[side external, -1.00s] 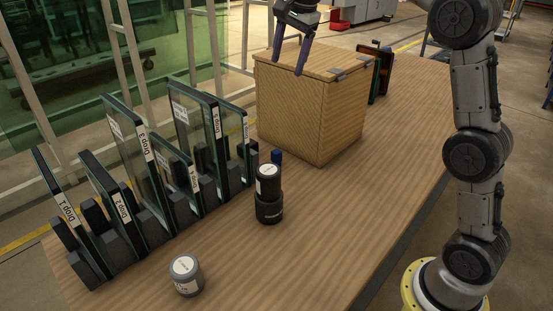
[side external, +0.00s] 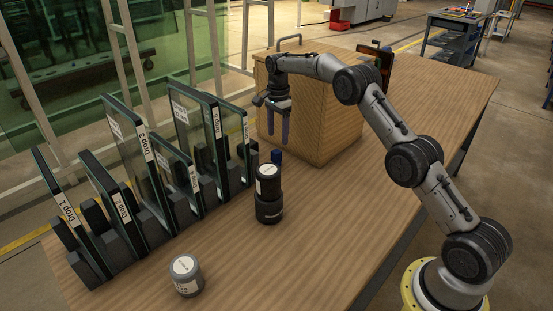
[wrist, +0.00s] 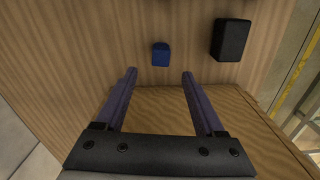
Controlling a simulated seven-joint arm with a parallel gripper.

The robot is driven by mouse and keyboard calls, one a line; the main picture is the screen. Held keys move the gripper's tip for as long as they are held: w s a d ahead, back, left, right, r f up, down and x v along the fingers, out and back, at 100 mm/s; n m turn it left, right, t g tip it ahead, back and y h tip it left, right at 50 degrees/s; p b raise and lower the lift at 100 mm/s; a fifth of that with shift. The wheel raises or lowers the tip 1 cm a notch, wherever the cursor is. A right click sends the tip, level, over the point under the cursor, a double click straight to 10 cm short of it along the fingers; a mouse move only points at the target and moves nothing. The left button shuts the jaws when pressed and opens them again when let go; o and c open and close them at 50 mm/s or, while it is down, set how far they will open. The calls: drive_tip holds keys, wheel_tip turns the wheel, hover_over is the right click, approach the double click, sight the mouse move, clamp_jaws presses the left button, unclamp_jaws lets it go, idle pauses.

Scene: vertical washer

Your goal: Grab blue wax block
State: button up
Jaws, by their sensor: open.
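The blue wax block (side external: 277,157) is small and stands on the table, partly hidden behind a dark canister, close to the wooden box. In the wrist view the blue block (wrist: 160,54) lies just beyond my fingertips, between their lines. My gripper (side external: 278,139) points down in front of the box, above the blue block. In the wrist view my gripper (wrist: 159,72) is open with nothing between its purple fingers.
A dark canister (side external: 269,205) with a white label stands just in front of the block. Upright glass panels (side external: 130,150) in dark holders line the left. A grey jar (side external: 186,276) stands at the front. The wooden box (side external: 335,125) is close behind my gripper. The table's right side is clear.

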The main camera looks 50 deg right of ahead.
sight(276, 151)
drive_tip(key=f, duration=0.9)
drive_tip(key=shift+w+a+f, duration=0.1)
drive_tip(key=shift+a+f, duration=0.1)
drive_tip(key=shift+a, duration=0.05)
clamp_jaws()
